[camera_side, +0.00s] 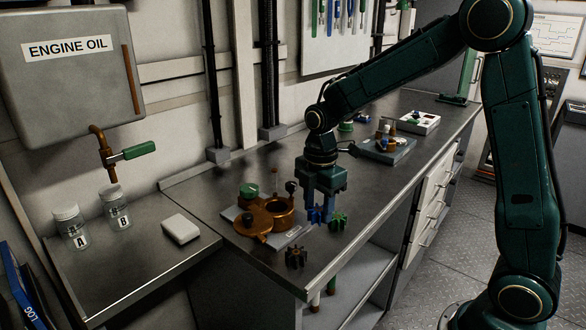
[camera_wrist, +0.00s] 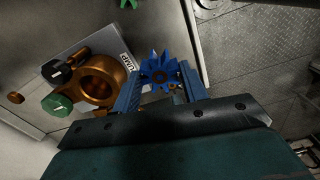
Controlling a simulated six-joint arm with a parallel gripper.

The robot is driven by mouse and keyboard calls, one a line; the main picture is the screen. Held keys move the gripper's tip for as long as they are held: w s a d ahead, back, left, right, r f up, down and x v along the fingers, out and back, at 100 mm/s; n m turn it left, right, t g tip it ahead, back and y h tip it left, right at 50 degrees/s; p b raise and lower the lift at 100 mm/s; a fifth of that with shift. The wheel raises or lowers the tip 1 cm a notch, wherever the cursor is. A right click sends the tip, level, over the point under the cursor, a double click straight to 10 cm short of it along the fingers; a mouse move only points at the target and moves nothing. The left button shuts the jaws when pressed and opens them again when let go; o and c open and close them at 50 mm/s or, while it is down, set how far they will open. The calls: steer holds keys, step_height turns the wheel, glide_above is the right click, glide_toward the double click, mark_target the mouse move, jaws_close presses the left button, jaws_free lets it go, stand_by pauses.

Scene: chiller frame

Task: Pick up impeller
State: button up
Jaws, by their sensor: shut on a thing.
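A blue toothed impeller (camera_side: 315,214) is between the fingertips of my gripper (camera_side: 321,209), just above or at the bench surface; I cannot tell whether it touches. In the wrist view the blue impeller (camera_wrist: 160,69) sits between the two blue fingers of my gripper (camera_wrist: 159,78), its vanes facing the camera. My gripper is shut on it. A green impeller (camera_side: 338,221) stands right beside the gripper, and a black impeller (camera_side: 296,257) lies nearer the bench's front edge. The copper pump housing (camera_side: 279,214) is just left of the gripper, its round bore open; it also shows in the wrist view (camera_wrist: 101,80).
An orange cover (camera_side: 254,222) and a green-topped part (camera_side: 249,190) stand beside the housing on a pale plate (camera_wrist: 112,50). Bottles A (camera_side: 70,227) and B (camera_side: 116,208) and a white block (camera_side: 180,229) are on the left. Another fixture (camera_side: 385,148) stands farther back. Bare bench lies behind the gripper.

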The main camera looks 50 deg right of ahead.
mark_target(313, 207)
step_height(313, 207, up, 12)
steer(key=shift+r, duration=0.15)
stand_by(0.7)
steer(key=w+f, duration=0.6)
steer(key=w, duration=0.6)
steer(key=shift+w+a+f, duration=0.25)
steer(key=shift+a+f, duration=0.05)
steer(key=shift+f, duration=0.1)
steer(key=shift+f, duration=0.35)
steer(key=shift+f, duration=3.4)
steer(key=shift+f, duration=0.1)
